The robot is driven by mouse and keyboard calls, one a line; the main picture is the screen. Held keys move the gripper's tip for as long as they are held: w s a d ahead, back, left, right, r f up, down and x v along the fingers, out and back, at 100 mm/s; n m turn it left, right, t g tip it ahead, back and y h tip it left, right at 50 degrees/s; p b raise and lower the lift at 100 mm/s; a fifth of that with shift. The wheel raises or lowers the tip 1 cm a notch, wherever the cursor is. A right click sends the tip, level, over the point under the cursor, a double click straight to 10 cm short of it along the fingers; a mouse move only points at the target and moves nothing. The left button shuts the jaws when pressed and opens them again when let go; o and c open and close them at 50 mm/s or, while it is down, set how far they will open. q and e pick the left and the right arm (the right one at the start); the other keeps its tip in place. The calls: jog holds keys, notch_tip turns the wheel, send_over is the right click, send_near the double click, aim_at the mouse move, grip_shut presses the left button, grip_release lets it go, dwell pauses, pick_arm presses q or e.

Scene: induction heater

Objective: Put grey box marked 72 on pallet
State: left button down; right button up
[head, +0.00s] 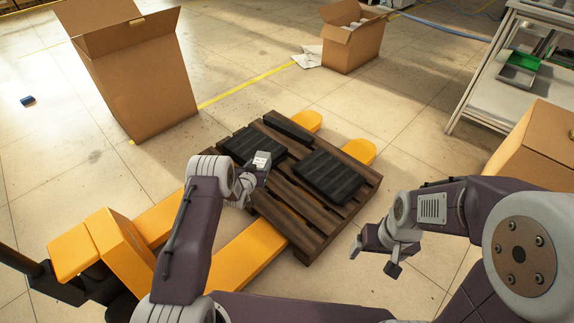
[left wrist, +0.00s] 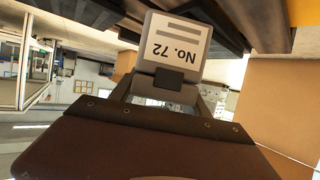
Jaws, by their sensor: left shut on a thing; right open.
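The grey box marked 72 (head: 262,159) is in my left gripper (head: 255,172), at the left part of the wooden pallet (head: 310,236). In the left wrist view its white label reads "No. 72" upside down (left wrist: 177,45), with the fingers on either side of it. The gripper is shut on the box. The box is beside a dark slab (head: 240,146) on the pallet; I cannot tell whether it touches the slab or the boards. My right gripper (head: 375,258) is open and empty, right of the pallet above the floor.
Another dark slab (head: 330,177) and a dark bar (head: 288,128) lie on the pallet. The yellow pallet jack (head: 118,250) runs under it. A tall open carton (head: 140,85) stands back left, a smaller one (head: 352,45) behind. A metal cart (head: 505,95) stands right.

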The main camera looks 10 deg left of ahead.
pick_arm(q)
jog(key=s+d+m+h, duration=0.2)
jog(key=d, duration=1)
jog(key=w+a+f+b, duration=0.1)
jog(key=a+f+b, duration=0.1)
jog(key=a, duration=0.1)
jog(key=w+a+f+b, duration=0.1)
jog(key=a+f+b, duration=0.1)
jog(key=a+b, duration=0.1)
jog(key=w+a+f+b, duration=0.1)
jog(key=a+f+b, duration=0.1)
jog(key=a+b, duration=0.1)
jog(key=shift+a+f, duration=0.25)
jog(key=shift+a, duration=0.5)
jog(key=shift+w+a+r, duration=0.1)
jog(key=shift+w+a, duration=0.05)
jog(key=shift+a, duration=0.15)
jog(key=b, duration=0.4)
send_over(265, 189)
notch_tip(265, 189, down, 5)
jog(key=shift+r, duration=0.5)
jog(key=shift+f, duration=0.15)
jog(key=c, duration=0.5)
grip_release()
